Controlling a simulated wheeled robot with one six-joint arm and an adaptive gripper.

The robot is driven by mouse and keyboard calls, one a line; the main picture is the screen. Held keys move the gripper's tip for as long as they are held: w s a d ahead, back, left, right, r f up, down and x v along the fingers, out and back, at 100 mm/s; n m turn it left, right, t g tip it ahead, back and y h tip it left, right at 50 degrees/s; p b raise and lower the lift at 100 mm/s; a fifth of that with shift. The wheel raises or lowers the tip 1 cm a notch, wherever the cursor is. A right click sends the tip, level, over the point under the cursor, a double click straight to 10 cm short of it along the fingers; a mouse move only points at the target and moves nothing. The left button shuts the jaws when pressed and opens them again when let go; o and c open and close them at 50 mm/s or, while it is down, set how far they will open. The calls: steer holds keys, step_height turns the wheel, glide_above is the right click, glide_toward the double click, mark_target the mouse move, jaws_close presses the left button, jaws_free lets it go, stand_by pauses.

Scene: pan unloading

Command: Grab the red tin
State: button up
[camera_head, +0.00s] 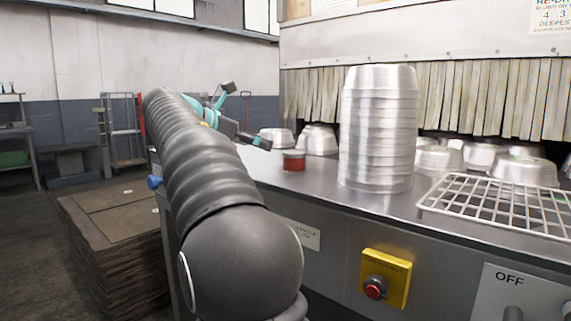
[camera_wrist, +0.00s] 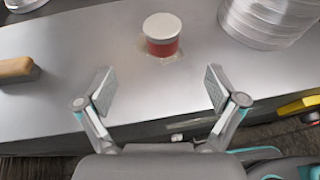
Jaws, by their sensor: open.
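The red tin (camera_head: 293,161) is small and round with a pale lid. It stands upright on the metal counter (camera_head: 325,187), left of a tall stack of pans. In the wrist view the red tin (camera_wrist: 162,35) is ahead of my gripper (camera_wrist: 160,90), near the top middle. My gripper's two fingers are spread wide with nothing between them, and the tin is apart from them, beyond the fingertips.
The tall stack of metal pans (camera_head: 377,128) stands right of the tin. More pans (camera_head: 317,139) sit behind it by the strip curtain. A wire rack (camera_head: 500,203) lies at the right. In the wrist view, a brown wooden-looking object (camera_wrist: 18,70) lies left of my gripper.

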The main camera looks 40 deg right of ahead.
mark_target(285, 153)
steer(key=b+x, duration=0.1)
steer(key=x, duration=0.7)
steer(key=shift+d, duration=0.3)
steer(key=shift+b+x, duration=0.55)
steer(key=shift+x, duration=2.1)
steer(key=shift+s, duration=0.25)
steer(key=c, duration=1.4)
